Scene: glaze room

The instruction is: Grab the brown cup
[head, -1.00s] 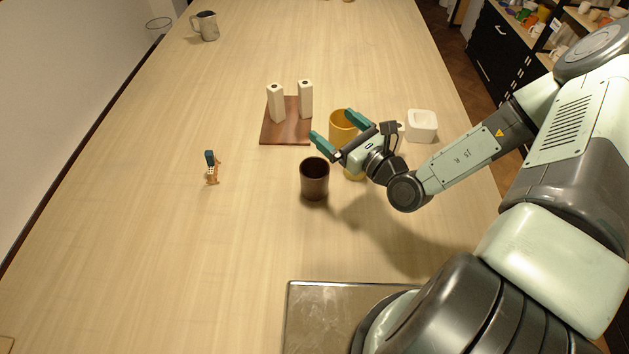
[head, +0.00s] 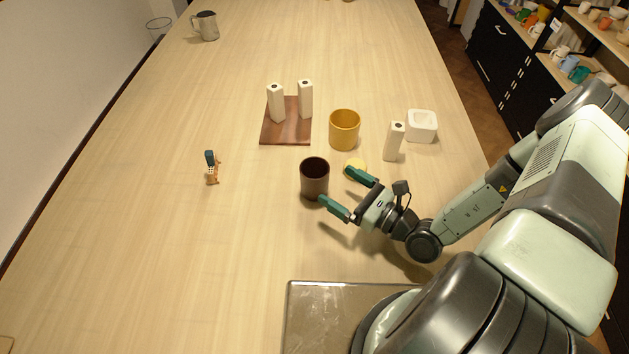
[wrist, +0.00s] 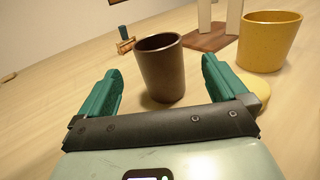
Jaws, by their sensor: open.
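The brown cup (head: 314,180) stands upright on the table, dark and open at the top. My gripper (head: 348,191) is open, just to the right of the cup in the head view, with its teal fingers pointing toward it. In the wrist view the brown cup (wrist: 161,70) appears ahead of and between the two fingers of my gripper (wrist: 160,85). Nothing is held, and the cup looks to be beyond the fingertips.
A yellow cup (head: 344,130) stands behind, with a small yellow disc (head: 355,165) near my upper finger. A white block (head: 394,141) and a white square dish (head: 422,126) are to the right. A wooden board (head: 286,133) bears two white blocks.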

